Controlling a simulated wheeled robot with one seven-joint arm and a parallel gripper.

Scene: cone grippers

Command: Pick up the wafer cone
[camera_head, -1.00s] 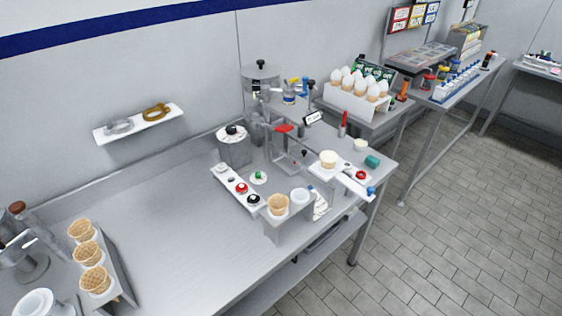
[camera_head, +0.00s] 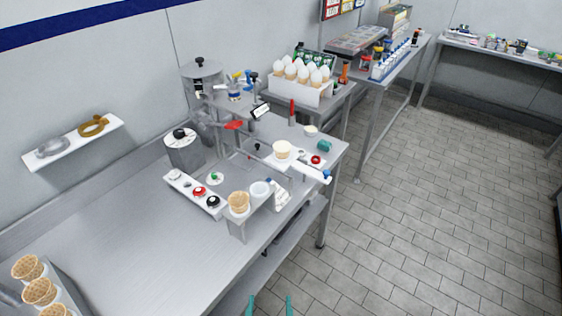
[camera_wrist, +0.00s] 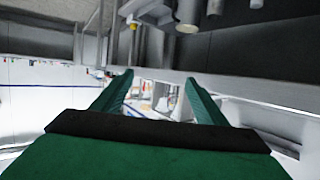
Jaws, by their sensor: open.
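A wafer cone (camera_head: 239,203) stands upright in a small metal stand (camera_head: 262,214) near the front edge of the steel table. Beside it in the same stand is a white cup (camera_head: 260,189). More wafer cones (camera_head: 40,291) stand in a rack at the table's lower left, partly cut off. My gripper (camera_head: 270,305) shows only its green fingertips at the bottom edge of the head view, in front of the table and apart from the cones. In the wrist view its green fingers (camera_wrist: 158,88) are spread with nothing between them. I cannot make out a cone in the wrist view.
The steel table (camera_head: 125,240) has a bare middle. A white strip with colored buttons (camera_head: 197,192) lies behind the stand. A white tray of white-topped cones (camera_head: 300,82) stands on the farther table. Open tiled floor (camera_head: 420,200) lies to the right.

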